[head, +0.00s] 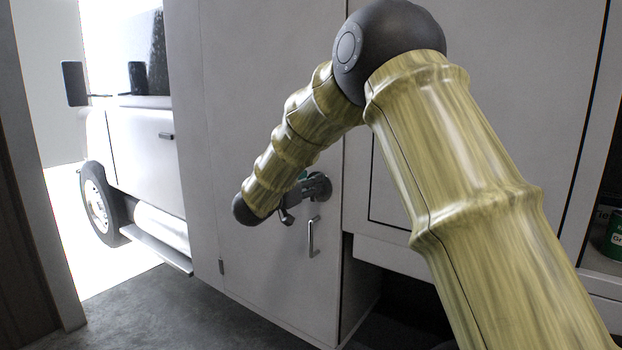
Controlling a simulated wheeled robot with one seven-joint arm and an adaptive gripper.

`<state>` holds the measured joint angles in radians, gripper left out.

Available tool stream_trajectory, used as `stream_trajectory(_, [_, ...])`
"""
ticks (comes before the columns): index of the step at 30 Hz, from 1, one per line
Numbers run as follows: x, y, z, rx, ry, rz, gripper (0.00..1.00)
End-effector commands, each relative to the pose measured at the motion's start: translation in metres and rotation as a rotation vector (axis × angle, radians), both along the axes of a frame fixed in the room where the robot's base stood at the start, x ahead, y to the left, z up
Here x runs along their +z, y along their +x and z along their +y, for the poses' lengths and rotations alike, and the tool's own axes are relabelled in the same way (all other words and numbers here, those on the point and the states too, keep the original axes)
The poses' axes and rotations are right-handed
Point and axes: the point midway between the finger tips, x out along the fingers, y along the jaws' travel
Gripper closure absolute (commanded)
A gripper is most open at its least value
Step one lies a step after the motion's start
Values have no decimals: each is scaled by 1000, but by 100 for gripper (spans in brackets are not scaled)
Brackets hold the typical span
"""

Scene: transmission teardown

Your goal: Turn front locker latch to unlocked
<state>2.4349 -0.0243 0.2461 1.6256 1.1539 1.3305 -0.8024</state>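The front locker door (265,265) is a tall pale grey panel, shut, in the middle of the head view. A dark round latch (322,186) sits near its right edge, above a vertical bar handle (313,237). Finger opening, contact and the latch's turn cannot be made out.
A white truck (145,150) with an open bright background stands at the left. A hinge (221,267) shows at the locker door's lower left. Further cabinet panels (500,60) lie behind my arm. A green can (614,240) stands on a shelf at the right edge. The floor (160,310) at lower left is clear.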

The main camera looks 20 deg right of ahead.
Motion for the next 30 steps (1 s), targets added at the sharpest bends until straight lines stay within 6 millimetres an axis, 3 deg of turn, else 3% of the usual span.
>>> stream_trajectory(6, [1, 8, -11, 0, 0, 0, 62])
stream_trajectory(15, [0, 9, -12, 1, 0, 0, 62])
stream_trajectory(21, [0, 9, -12, 0, 0, 0, 98])
stream_trajectory(30, [-1, 9, -12, 0, 2, -2, 100])
